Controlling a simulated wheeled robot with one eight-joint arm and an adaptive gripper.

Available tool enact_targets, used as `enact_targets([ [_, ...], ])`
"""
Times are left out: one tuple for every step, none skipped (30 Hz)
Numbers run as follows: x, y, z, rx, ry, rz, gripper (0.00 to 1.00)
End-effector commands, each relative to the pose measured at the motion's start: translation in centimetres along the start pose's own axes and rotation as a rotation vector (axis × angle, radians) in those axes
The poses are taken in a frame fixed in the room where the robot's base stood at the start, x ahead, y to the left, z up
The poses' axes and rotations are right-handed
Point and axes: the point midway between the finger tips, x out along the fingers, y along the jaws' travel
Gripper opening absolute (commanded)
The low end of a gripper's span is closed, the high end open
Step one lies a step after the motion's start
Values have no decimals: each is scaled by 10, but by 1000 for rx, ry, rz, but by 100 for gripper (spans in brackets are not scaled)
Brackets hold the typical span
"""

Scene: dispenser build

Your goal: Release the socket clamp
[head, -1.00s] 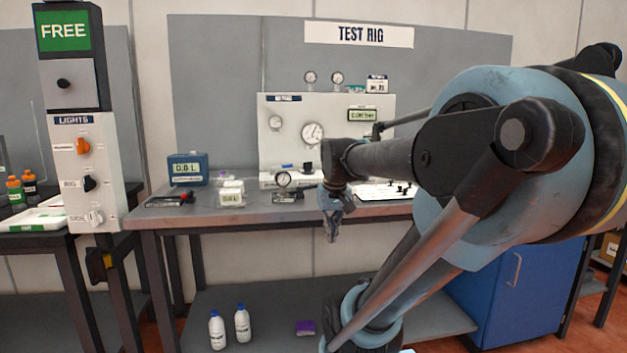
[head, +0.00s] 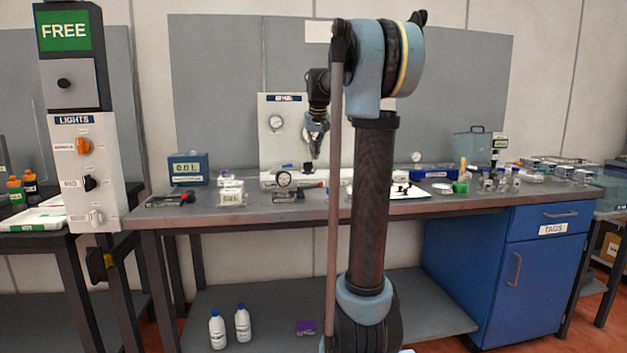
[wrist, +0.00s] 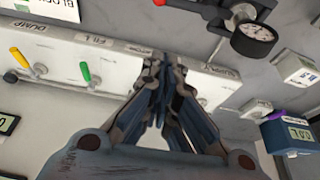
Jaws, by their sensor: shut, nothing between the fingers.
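My gripper (head: 317,152) is raised above the bench in front of the test rig panel (head: 276,143). In the wrist view its fingers (wrist: 161,72) are together and empty, over a light valve strip (wrist: 122,68). The strip carries a yellow lever (wrist: 19,58) by a DUMP label, a green lever (wrist: 86,72) by a FILL label, and a lever with a pale tip (wrist: 202,101) to the right of the fingers. I cannot pick out the socket clamp for certain; the fingers and my arm hide parts of the rig.
A blue display box (head: 188,168) is at the left of the bench. Several small vessels and a blue tray (head: 433,173) crowd the right side.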

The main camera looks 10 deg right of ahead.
Motion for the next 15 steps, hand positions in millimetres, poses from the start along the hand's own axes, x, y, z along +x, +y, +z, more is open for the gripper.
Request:
enact_targets([
  [0,0,-4,0,1,0,0],
  [0,0,-6,0,2,0,0],
  [0,0,-7,0,2,0,0],
  [0,0,-7,0,2,0,0],
  [0,1,-8,0,2,0,0],
  [0,1,-8,0,2,0,0],
  [0,1,-7,0,2,0,0],
  [0,1,-7,0,2,0,0],
  [0,1,-7,0,2,0,0],
  [0,1,-7,0,2,0,0],
  [0,1,-7,0,2,0,0],
  [1,1,-7,0,2,0,0],
  [1,1,-7,0,2,0,0],
  [2,1,-7,0,2,0,0],
  [3,1,-7,0,2,0,0],
])
